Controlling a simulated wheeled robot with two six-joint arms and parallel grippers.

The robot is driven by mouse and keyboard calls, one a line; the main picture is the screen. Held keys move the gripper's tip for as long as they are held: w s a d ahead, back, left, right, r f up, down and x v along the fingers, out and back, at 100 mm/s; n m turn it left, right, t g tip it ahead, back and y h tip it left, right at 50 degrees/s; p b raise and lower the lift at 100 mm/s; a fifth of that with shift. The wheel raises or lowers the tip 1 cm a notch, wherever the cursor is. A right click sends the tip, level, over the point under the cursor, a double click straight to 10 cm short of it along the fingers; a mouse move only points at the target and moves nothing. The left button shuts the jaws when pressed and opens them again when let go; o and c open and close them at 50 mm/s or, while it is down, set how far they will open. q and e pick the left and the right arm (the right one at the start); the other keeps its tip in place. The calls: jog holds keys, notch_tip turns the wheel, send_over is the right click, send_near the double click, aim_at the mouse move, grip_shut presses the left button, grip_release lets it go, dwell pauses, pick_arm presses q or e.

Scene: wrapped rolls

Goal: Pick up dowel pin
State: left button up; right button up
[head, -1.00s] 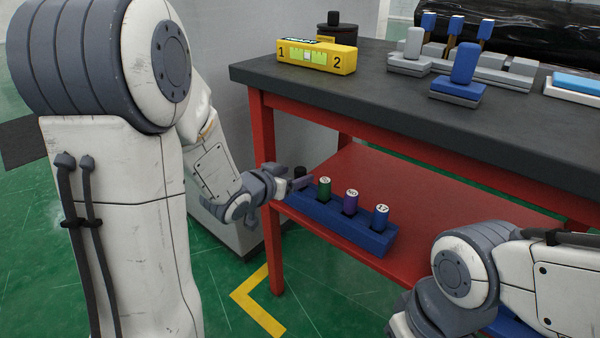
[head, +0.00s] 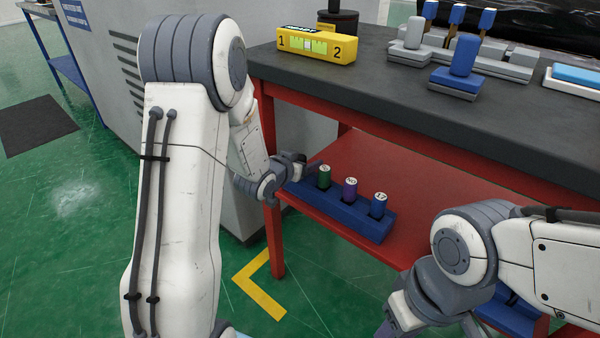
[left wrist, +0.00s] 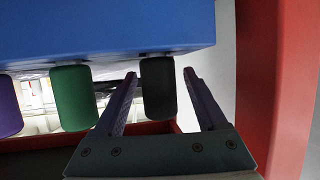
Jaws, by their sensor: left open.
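A blue rack (head: 340,216) on the red lower shelf holds upright capped pins: green (head: 324,176), purple (head: 350,188) and blue (head: 379,204). A black pin (left wrist: 158,88) is at the rack's left end, hidden behind my left gripper in the head view. My left gripper (head: 308,167) is open. In the left wrist view, which looks upside down, its two fingers (left wrist: 160,76) stand on either side of the black pin, with gaps visible beside it. The frames do not label which one is the dowel pin. My right gripper (head: 392,325) is low at the bottom edge, its jaws partly cut off.
The dark tabletop (head: 400,110) overhangs the shelf. A red table leg (head: 273,240) stands close to my left gripper and also shows in the left wrist view (left wrist: 275,80).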

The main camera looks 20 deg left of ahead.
pick_arm(q)
jog(key=shift+w, duration=0.2)
grip_shut()
jog(key=shift+r, duration=0.15)
